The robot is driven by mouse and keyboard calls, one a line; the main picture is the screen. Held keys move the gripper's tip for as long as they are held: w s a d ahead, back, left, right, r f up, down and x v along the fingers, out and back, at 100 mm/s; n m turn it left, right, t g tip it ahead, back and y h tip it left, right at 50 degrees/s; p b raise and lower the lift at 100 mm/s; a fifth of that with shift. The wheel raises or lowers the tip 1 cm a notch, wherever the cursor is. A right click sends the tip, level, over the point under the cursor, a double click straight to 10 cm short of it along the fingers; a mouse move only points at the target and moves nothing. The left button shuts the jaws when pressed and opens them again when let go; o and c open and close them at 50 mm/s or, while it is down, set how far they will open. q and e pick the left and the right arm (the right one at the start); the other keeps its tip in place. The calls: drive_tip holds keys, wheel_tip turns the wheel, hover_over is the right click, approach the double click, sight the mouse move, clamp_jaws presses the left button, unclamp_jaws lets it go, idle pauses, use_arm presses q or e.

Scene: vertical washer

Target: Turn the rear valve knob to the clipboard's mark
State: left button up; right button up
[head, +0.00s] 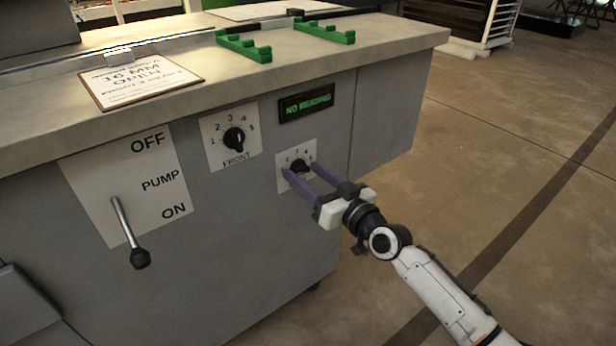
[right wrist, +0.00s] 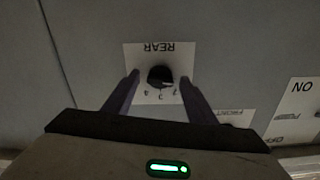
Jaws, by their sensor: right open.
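The rear valve knob (head: 299,166) is a small black dial on a white numbered plate on the washer's grey front panel. In the right wrist view the knob (right wrist: 160,77) shows with the label REAR upside down; its pointer is hard to read. My right gripper (head: 301,169) is open, with one purple finger on either side of the knob. I cannot tell whether the fingers touch it. The clipboard (head: 122,94) lies on the worktop at the left. Its sheet seems to read "16 MM OPEN" in large letters; the small text is unreadable. My left gripper is not in view.
The front knob (head: 234,139) sits left of the rear one. A dark display (head: 306,103) with green text, seemingly "NO READING", is above. A pump lever (head: 125,228) points down towards ON. Green brackets (head: 243,46) stand on the worktop. The floor at right is clear.

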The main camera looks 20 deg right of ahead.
drive_tip(key=shift+c, duration=0.3)
drive_tip(key=c, duration=1)
